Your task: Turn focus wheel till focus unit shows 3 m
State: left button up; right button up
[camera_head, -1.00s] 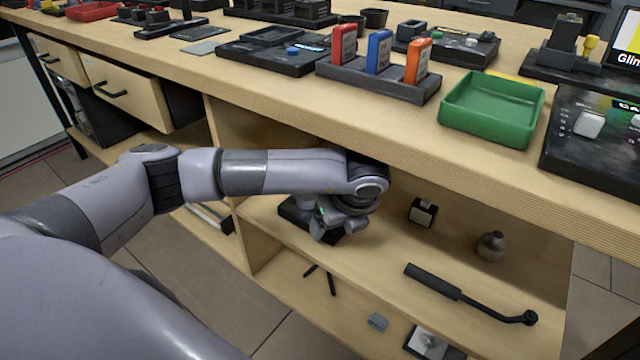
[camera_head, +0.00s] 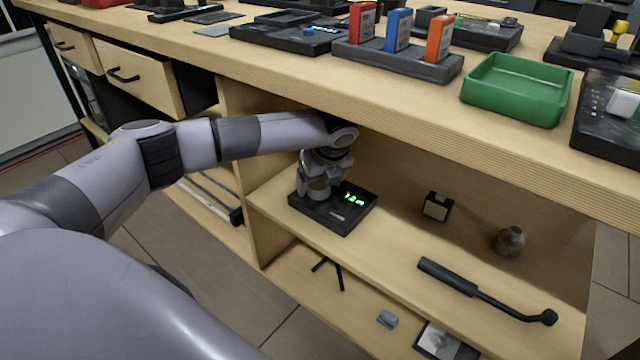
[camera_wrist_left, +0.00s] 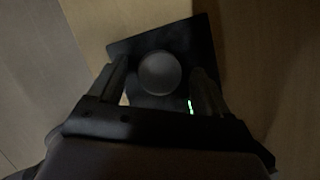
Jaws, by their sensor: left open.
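The focus unit (camera_head: 345,218) is a flat black box on the upper shelf under the worktop. Its green display (camera_head: 354,198) is lit and seems to read about 1.2 m, though the digits are small. The focus wheel (camera_wrist_left: 159,73) is a round grey knob on the box in the left wrist view. My left gripper (camera_head: 319,186) is over the left part of the unit, pointing down. In the left wrist view its open fingers (camera_wrist_left: 161,72) stand on either side of the wheel; I cannot tell whether they touch it. My right gripper is not in view.
The worktop edge (camera_head: 420,128) overhangs the shelf just above my left wrist. On the shelf to the right are a small black-and-white box (camera_head: 437,207), a round grey bottle (camera_head: 509,242) and a black handled tool (camera_head: 485,291). A green tray (camera_head: 517,90) stands on the worktop.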

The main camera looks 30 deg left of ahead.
pick_arm(q)
jog(key=shift+f, duration=0.1)
jog(key=c, duration=1)
jog(key=shift+s+m+t+h+p, duration=0.1)
jog(key=shift+m+t+h+p, duration=0.2)
jog(key=shift+m, duration=0.7)
jog(key=shift+c, duration=0.2)
jog(key=m, duration=0.3)
jog(key=shift+t+h, duration=0.4)
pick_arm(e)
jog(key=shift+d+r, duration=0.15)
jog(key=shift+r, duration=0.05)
pick_arm(q)
jog(key=o, duration=1)
jog(key=shift+o, duration=0.2)
jog(key=shift+a, duration=0.1)
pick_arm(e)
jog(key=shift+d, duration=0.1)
